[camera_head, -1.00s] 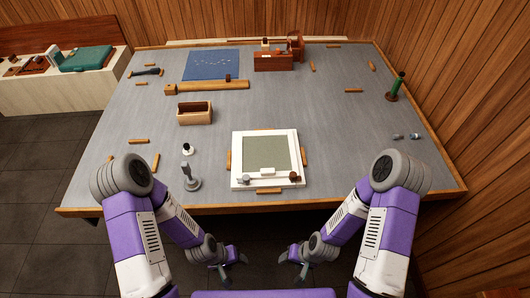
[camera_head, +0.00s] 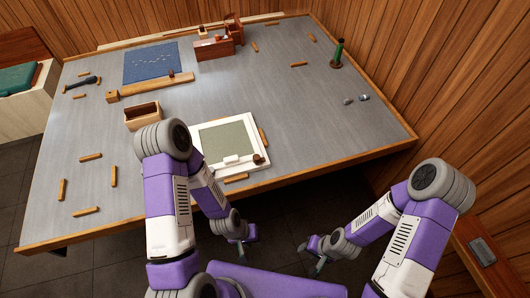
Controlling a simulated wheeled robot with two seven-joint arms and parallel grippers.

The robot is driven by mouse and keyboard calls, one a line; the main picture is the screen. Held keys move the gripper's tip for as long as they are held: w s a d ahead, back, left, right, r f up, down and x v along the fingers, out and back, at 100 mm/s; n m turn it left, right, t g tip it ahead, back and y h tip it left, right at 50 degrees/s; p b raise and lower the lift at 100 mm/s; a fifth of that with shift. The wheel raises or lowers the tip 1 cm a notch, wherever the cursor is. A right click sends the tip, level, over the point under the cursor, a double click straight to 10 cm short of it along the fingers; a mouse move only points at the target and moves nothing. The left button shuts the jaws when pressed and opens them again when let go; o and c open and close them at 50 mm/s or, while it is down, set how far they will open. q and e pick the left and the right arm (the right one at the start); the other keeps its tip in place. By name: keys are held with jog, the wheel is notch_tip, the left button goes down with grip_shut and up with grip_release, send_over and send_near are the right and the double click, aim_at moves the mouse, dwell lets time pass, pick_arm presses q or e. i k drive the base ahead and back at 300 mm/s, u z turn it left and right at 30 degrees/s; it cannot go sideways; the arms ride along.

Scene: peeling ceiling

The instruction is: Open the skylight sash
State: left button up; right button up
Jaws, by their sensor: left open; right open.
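The skylight is a white square frame (camera_head: 262,178) lying on the grey worktable. Its sash holds a grey-green pane (camera_head: 229,140) and looks shut. A small white handle (camera_head: 231,160) sits on the sash's near edge, and a brown knob (camera_head: 259,158) is at the near right corner. My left arm hides the frame's left side. My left gripper (camera_head: 243,246) is open and empty, low in front of the table's near edge. My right gripper (camera_head: 311,258) is open and empty, further right and also off the table. Neither touches the skylight.
A wooden box (camera_head: 142,115) stands behind my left arm. Farther back are a blue mat (camera_head: 151,62), a wooden bar (camera_head: 150,86) and a reddish toolbox (camera_head: 214,46). A green bottle-like item (camera_head: 338,52) stands at the right. Several wooden strips lie around. The table's right part is mostly clear.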

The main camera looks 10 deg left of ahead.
aim_at(225, 140)
jog(key=z, duration=0.2)
jog(key=k, duration=0.7)
jog(key=u, duration=1.1)
jog(key=i, duration=0.3)
